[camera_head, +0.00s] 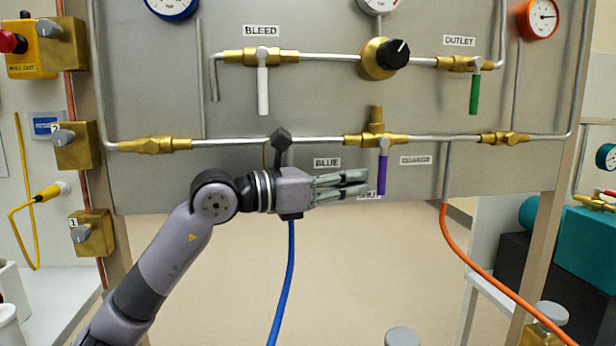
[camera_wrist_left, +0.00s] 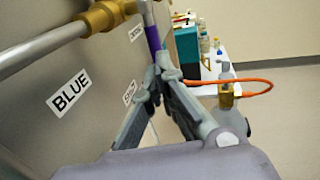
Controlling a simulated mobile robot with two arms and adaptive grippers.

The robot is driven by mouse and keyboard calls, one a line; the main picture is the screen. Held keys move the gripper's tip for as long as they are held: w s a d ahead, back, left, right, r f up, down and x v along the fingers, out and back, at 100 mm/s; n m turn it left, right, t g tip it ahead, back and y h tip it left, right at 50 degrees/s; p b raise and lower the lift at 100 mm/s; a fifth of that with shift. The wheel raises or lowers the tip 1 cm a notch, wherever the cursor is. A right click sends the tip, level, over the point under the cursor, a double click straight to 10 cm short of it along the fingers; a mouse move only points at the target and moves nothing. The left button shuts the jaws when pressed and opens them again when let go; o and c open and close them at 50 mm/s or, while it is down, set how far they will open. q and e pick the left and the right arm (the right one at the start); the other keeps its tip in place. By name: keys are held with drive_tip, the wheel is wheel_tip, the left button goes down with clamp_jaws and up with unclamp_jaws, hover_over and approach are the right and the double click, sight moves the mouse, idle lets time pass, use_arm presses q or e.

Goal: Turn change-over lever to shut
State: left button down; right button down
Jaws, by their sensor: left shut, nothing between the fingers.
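The change-over lever (camera_head: 382,173) is purple and hangs straight down from a brass valve (camera_head: 375,138) on the grey panel. Labels BLUE (camera_head: 327,162) and one at right that seems to read ORANGE (camera_head: 415,160) flank it. A label reading SHUT (camera_head: 368,196) sits low by the lever tip, partly hidden. My left gripper (camera_head: 366,182) is shut and empty, its fingertips just left of the lever; contact cannot be told. In the left wrist view the lever (camera_wrist_left: 152,36) shows just beyond the fingertips (camera_wrist_left: 160,68). My right gripper is not in view.
Above are the white BLEED lever (camera_head: 263,90), a black knob (camera_head: 394,54) and the green OUTLET lever (camera_head: 474,94). A blue hose (camera_head: 285,280) hangs below my gripper and an orange hose (camera_head: 480,262) hangs at right. Space below the panel is open.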

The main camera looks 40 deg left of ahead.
use_arm(q)
drive_tip(key=v, duration=0.9)
drive_tip(key=shift+s, duration=0.3)
drive_tip(key=shift+a+r, duration=0.1)
drive_tip(key=shift+r, duration=0.05)
